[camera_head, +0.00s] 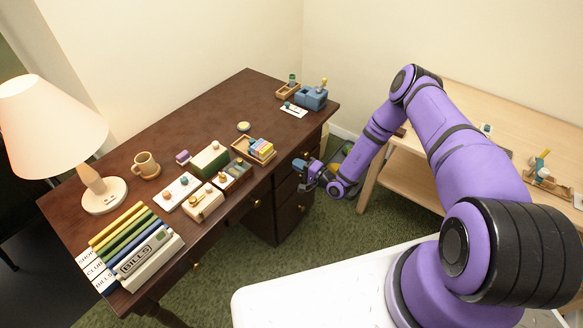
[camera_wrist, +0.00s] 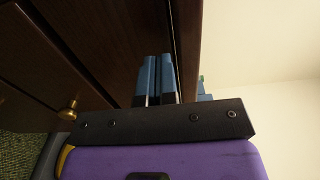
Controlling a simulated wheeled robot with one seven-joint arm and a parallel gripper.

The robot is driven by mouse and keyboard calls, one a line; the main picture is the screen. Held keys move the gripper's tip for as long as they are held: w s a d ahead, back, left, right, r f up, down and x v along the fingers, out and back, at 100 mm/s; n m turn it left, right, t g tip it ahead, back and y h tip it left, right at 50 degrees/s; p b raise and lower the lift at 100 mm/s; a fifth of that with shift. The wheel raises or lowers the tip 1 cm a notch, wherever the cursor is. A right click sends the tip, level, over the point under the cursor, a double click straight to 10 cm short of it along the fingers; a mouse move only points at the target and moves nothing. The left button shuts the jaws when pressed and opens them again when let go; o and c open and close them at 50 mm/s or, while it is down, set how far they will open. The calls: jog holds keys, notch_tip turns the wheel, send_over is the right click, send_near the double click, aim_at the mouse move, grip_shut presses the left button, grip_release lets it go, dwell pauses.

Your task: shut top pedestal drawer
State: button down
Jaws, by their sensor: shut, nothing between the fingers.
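The dark brown desk pedestal (camera_head: 264,217) stands under the right end of the desk, with its drawer fronts facing my arm. The top pedestal drawer (camera_head: 312,146) is just under the desktop, partly behind my gripper; I cannot tell how far out it stands. My gripper (camera_head: 298,165) is shut and empty, at the upper part of the pedestal front. In the wrist view its blue fingers (camera_wrist: 155,78) lie together against or very near dark wood; contact is unclear. A brass knob (camera_wrist: 69,109) shows on a drawer front left of the fingers.
A light wooden table (camera_head: 480,110) stands to the right.

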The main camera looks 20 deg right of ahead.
jog(key=v, duration=1)
jog(key=shift+s+d, duration=0.25)
jog(key=shift+s, duration=0.05)
jog(key=a+r+n+g+y, duration=0.2)
jog(key=r+n+g, duration=0.3)
jog(key=r, duration=0.9)
jog(key=a+r+n+g+y, duration=0.2)
jog(key=r+n+g+y, duration=0.3)
jog(key=r, duration=1)
jog(key=s+a+r+n+g+h, duration=0.1)
jog(key=s+r+g+h, duration=0.25)
jog(key=r, duration=0.45)
jog(key=s+a+r+n+g+h, duration=0.1)
jog(key=s+r+g+h, duration=0.1)
jog(key=s+r+h, duration=0.45)
jog(key=s+d+r+m+t+h, duration=0.1)
jog(key=s+d+r+t+h, duration=0.2)
jog(key=s+r, duration=0.6)
jog(key=s+d+r+t+h, duration=0.3)
jog(key=s+r, duration=0.6)
jog(key=s, duration=0.3)
jog(key=shift+s+d+r+m+t+h, duration=0.35)
jog(key=shift+d+h, duration=0.45)
jog(key=shift+h, duration=0.4)
jog(key=shift+f, duration=0.1)
